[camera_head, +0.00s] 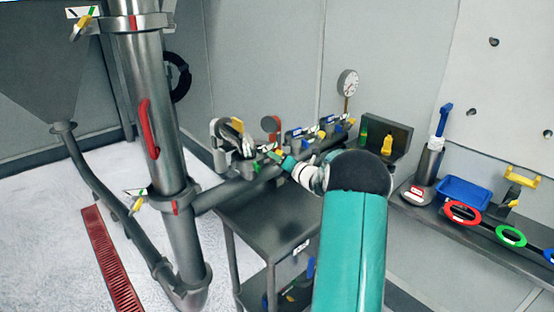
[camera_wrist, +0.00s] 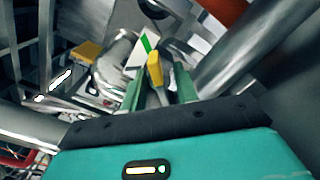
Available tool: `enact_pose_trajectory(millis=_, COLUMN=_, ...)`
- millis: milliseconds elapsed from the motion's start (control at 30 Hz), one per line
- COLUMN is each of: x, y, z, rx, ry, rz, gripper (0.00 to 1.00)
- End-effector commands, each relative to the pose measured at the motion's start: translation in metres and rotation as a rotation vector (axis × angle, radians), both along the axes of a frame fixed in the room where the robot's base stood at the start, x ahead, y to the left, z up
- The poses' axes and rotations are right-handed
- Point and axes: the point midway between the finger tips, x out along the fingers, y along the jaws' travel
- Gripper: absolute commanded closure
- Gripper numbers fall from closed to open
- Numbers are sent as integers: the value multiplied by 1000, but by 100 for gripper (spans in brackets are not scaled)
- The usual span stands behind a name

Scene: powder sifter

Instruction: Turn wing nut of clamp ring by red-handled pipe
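In the wrist view, my gripper (camera_wrist: 160,88) has two green fingers spread apart. A yellow wing nut (camera_wrist: 155,70) stands between them, with some gap visible beside it; contact is unclear. A white-and-green plate (camera_wrist: 144,48) sits just behind it. In the head view, my gripper (camera_head: 273,154) is over the bench, among the pipe fittings; its tips are small there. A red handle (camera_head: 149,130) is on the upright pipe (camera_head: 176,155), far left of my gripper. A clamp ring (camera_head: 180,199) with a yellow wing nut (camera_head: 137,204) is lower on that pipe.
A metal bench (camera_head: 262,225) is under the fittings. A grey pipe (camera_wrist: 245,45) passes close right of my fingers. A shelf at right holds a blue tray (camera_head: 463,191) and coloured rings.

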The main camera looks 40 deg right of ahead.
Motion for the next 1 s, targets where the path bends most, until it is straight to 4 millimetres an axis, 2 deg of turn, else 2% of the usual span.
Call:
enact_pose_trajectory(millis=267, x=2, y=0, z=0, rx=0, ry=0, rz=0, gripper=70)
enact_pose_trajectory(millis=400, x=2, y=0, z=0, rx=-1, ry=0, rz=0, gripper=98)
enact_pose_trajectory(millis=433, x=2, y=0, z=0, rx=-1, ry=0, rz=0, gripper=100)
enact_pose_trajectory(millis=767, x=2, y=0, z=0, rx=-23, ry=-1, rz=0, gripper=100)
enact_pose_trajectory(millis=1000, x=2, y=0, z=0, rx=-127, ry=-4, rz=0, gripper=100)
